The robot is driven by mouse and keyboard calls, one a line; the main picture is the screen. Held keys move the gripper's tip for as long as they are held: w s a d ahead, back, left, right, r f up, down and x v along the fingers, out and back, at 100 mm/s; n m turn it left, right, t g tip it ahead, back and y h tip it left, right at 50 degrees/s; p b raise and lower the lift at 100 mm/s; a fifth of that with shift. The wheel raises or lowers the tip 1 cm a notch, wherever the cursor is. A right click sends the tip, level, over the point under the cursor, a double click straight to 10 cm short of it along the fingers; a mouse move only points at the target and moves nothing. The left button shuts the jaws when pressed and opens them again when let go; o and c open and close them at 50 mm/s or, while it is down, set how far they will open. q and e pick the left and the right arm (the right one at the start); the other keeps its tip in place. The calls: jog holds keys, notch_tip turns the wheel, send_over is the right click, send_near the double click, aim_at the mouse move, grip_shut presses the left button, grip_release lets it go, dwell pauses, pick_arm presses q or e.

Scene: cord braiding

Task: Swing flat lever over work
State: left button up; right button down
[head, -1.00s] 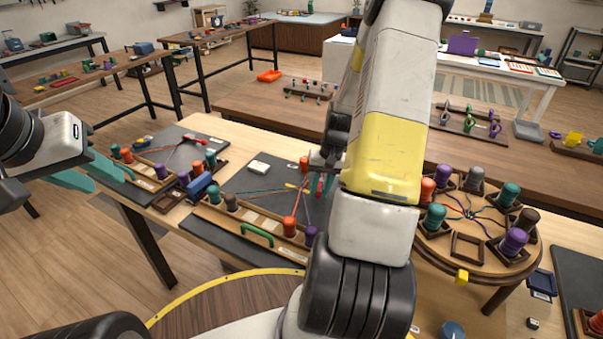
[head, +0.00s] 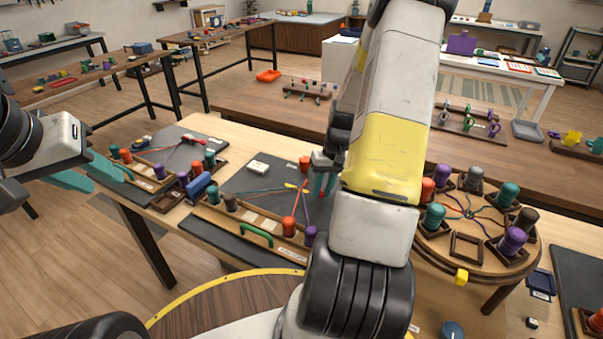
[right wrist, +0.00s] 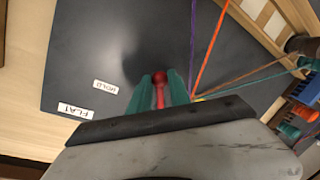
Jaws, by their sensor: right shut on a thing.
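My right gripper (head: 324,186) is at the middle board (head: 250,190), partly hidden by my right arm in the head view. In the right wrist view its teal fingers (right wrist: 161,90) are shut on the red flat lever (right wrist: 159,76), whose round red end shows between the tips. Purple and orange cords (right wrist: 206,50) run beside the fingers. A label reading FLAT (right wrist: 75,111) lies on the dark board, to the left of the fingers. My left gripper (head: 100,172) is open and empty, left of the left board.
A wooden rack with spools and a green handle (head: 257,234) stands along the near edge of the middle board. A round stand with several spools (head: 490,262) is at the right. Another red-handled lever (head: 193,138) is on the left board. A blue block (head: 200,185) stands between boards.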

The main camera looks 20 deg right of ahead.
jog(key=d+n, duration=0.2)
jog(key=n, duration=0.1)
jog(key=shift+s+n+g, duration=0.1)
jog(key=shift+n+g, duration=0.2)
jog(key=shift+g, duration=0.1)
jog(key=n, duration=0.1)
jog(key=d+n, duration=0.1)
jog(key=shift+d+n, duration=0.25)
jog(key=shift+n, duration=0.15)
jog(key=n, duration=0.1)
jog(key=d+n, duration=0.1)
jog(key=shift+w+d+n+g, duration=0.15)
jog(key=shift+w+n+g, duration=0.15)
jog(key=shift+w+g, duration=0.1)
jog(key=shift+w+d+n+g+h, duration=0.15)
jog(key=shift+w+d+n+h, duration=0.2)
jog(key=shift+n, duration=0.45)
jog(key=shift+w+d+n+g+h, duration=0.15)
jog(key=shift+d+n, duration=0.25)
jog(key=shift+n, duration=0.4)
jog(key=c, duration=1.2)
grip_release()
jog(key=shift+c, duration=0.2)
